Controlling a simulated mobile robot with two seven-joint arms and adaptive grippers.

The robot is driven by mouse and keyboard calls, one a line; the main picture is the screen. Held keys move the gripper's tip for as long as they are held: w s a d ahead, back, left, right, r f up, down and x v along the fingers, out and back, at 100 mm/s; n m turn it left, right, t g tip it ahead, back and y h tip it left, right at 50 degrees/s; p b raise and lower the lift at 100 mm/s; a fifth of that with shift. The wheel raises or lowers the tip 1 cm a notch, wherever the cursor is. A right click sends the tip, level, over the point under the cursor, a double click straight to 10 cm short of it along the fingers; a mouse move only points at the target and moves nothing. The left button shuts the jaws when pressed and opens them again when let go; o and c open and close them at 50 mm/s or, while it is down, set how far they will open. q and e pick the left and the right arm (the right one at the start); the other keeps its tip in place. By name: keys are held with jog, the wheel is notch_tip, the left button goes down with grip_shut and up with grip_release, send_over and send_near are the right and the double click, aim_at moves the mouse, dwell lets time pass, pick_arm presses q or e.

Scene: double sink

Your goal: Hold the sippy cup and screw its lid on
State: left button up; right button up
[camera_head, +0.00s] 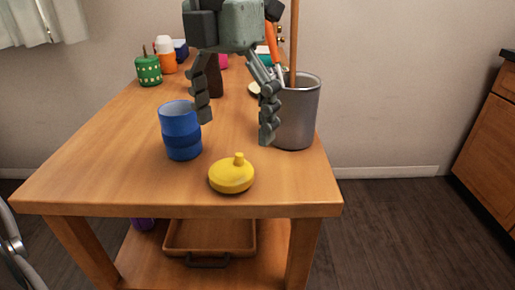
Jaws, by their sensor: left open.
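The blue sippy cup (180,132) stands upright and open-topped on the wooden table, left of centre near the front. The yellow lid (232,176), with a small spout on top, lies apart from the cup, to its right and closer to the front edge. My left gripper (235,132) hangs down from the top of the view with its fingers spread wide and nothing between them. Its left finger is beside the cup's upper right side; I cannot tell whether they touch. Its right finger is just left of the metal canister. My right gripper is not in view.
The grey metal canister (299,112) holds utensils and a tall wooden stick near the right edge. A green dotted container (148,71) and an orange-and-white bottle (166,58) stand at the back left. A brown tray (211,236) is on the lower shelf. The front left tabletop is clear.

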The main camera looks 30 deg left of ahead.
aim_at(231, 168)
pick_arm(q)
jog(key=shift+a+r, duration=0.1)
jog(key=shift+a, duration=0.1)
jog(key=shift+s, duration=0.25)
jog(key=shift+f, duration=1.55)
notch_tip(231, 168, down, 5)
jog(key=shift+w+a+r, duration=0.1)
jog(key=shift+r, duration=0.05)
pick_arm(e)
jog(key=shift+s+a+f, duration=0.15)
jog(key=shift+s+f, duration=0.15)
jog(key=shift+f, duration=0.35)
pick_arm(q)
jog(key=shift+c, duration=0.5)
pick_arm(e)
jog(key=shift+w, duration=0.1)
pick_arm(q)
jog(key=c, duration=0.9)
